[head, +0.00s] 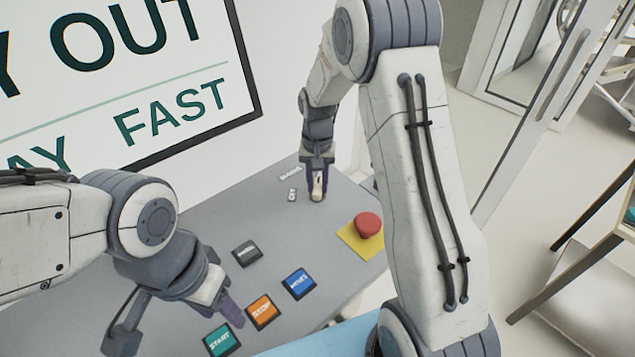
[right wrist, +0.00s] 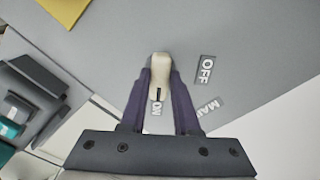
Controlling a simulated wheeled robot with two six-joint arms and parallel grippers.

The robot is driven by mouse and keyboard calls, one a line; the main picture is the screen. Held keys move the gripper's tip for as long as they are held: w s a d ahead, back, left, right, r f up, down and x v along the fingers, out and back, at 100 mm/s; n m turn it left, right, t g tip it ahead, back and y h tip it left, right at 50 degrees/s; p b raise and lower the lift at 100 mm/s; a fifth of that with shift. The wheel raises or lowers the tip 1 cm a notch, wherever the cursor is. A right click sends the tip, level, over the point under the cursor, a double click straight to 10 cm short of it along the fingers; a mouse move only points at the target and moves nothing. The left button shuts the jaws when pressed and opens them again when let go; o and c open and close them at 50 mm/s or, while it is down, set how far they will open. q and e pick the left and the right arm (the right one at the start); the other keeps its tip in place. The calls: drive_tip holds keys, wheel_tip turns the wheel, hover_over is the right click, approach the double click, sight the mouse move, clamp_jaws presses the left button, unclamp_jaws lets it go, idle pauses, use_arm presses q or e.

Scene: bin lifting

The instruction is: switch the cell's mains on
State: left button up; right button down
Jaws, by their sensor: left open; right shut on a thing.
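The mains switch is a cream lever (right wrist: 159,68) on the grey panel. It also shows at the far end of the panel in the head view (head: 317,194). My right gripper (head: 317,174) is shut on the lever, with its dark fingers (right wrist: 159,90) on both sides of it. An ON label (right wrist: 156,109) shows between the fingers, and an OFF label (right wrist: 207,70) lies to the right. A MAINS label (right wrist: 210,105) is partly hidden by a finger. My left gripper (head: 178,318) is open and empty over the near left of the panel.
A red mushroom button (head: 368,224) on a yellow plate (head: 357,242) is right of the switch. Nearer are black (head: 246,253), blue (head: 298,283), orange STOP (head: 263,311) and green START (head: 221,340) buttons. A wall sign (head: 130,80) stands behind.

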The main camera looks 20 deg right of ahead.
sight(317, 186)
drive_tip(key=c, duration=0.6)
unclamp_jaws()
drive_tip(key=shift+c, duration=0.2)
drive_tip(key=shift+r, duration=0.35)
wheel_tip(317, 186, up, 10)
drive_tip(key=b, duration=0.2)
drive_tip(key=shift+f, duration=0.15)
